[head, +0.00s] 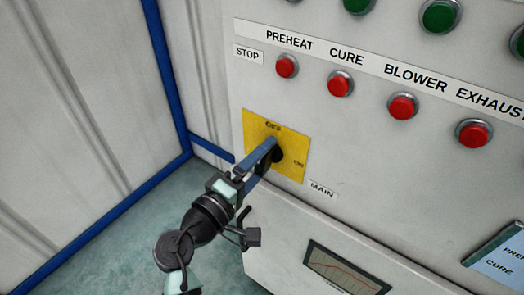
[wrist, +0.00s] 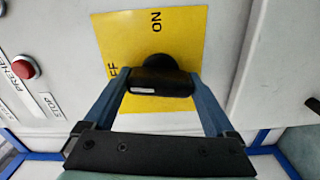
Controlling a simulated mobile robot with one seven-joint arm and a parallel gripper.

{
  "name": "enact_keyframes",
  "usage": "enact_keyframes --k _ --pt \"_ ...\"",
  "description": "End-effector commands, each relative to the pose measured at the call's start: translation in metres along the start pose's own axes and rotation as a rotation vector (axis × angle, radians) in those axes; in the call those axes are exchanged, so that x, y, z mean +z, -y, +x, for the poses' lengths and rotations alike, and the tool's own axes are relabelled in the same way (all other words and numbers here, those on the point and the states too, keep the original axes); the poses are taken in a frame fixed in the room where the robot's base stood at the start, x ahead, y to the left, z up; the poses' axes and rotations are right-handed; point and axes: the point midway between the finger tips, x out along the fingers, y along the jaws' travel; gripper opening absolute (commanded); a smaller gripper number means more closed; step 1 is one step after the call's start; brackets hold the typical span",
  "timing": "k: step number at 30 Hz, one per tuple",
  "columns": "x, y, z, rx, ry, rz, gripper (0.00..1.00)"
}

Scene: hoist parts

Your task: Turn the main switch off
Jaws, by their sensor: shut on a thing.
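The main switch is a black rotary handle on a yellow plate (head: 257,125), with OFF lettered at the top and ON at the right, above the MAIN label. My gripper (head: 268,153) is shut on the switch handle (wrist: 165,83), one blue finger at each end of it. In the wrist view the yellow plate (wrist: 185,35) looks turned, with ON at the top and OFF at the left, partly hidden by a finger. The handle lies across that picture, its white mark at the left end, on the OFF side.
Red stop buttons (head: 340,84) and green buttons (head: 440,15) sit above the switch. A chart window (head: 343,270) is below, and a display (head: 500,262) is at the lower right. A blue-edged wall (head: 110,80) stands close on the left.

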Motion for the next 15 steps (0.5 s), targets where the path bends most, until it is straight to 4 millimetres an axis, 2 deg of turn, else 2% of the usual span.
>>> enact_keyframes --k 6,15 --pt "0.0000 -0.0003 -0.0006 -0.003 0.001 -0.109 0.34" --pt "0.0003 0.0012 -0.0006 -0.003 0.001 -0.168 0.34"
